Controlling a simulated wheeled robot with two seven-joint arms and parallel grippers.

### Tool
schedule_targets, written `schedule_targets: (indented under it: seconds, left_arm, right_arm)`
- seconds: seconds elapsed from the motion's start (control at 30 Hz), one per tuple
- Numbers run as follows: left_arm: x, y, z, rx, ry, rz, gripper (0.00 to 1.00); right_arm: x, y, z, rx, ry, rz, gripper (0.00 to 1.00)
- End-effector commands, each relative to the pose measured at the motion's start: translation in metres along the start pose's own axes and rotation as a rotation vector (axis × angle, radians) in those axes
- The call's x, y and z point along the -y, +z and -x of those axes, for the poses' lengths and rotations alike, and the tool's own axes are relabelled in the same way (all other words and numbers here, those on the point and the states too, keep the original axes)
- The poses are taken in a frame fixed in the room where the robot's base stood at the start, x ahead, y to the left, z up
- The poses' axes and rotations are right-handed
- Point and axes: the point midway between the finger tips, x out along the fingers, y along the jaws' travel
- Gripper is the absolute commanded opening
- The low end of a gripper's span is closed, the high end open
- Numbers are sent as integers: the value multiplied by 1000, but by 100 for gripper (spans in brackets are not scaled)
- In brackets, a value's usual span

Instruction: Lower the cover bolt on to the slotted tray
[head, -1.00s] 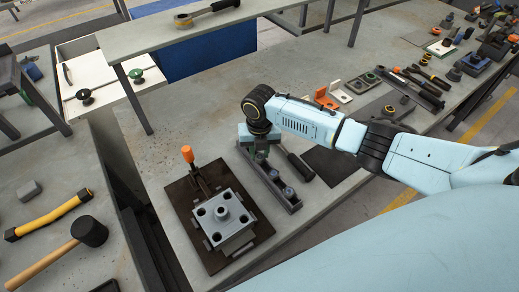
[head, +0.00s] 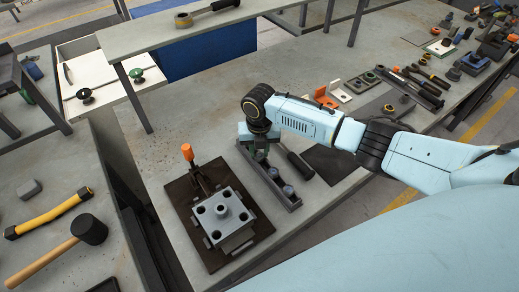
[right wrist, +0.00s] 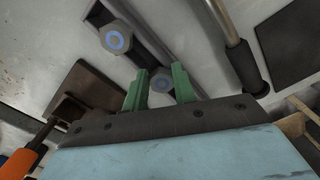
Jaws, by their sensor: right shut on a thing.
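The slotted tray (head: 291,203) is a long narrow dark grey rail beside the black base plate in the head view. It also shows in the right wrist view (right wrist: 140,35). Whether the held bolt touches the tray is unclear. My left gripper is out of view.
A grey block fixture (head: 222,211) with corner holes sits on a dark plate left of the tray, by an orange-handled tool (head: 188,153). A black-handled bar (head: 300,166) lies right of the tray. A mallet (head: 88,229) lies at far left.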

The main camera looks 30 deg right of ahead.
Motion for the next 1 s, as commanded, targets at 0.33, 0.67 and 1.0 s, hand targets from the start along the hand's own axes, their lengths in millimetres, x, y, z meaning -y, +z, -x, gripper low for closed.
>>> schedule_targets:
  seconds: [0.33,0.67,1.0]
  left_arm:
    - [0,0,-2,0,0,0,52]
    - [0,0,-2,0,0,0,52]
    - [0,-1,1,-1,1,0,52]
  right_arm:
    - [5,-8,-12,-15,-15,2,52]
    - [9,-7,-12,-15,-23,-1,52]
    - [3,-4,35,-5,-10,2,52]
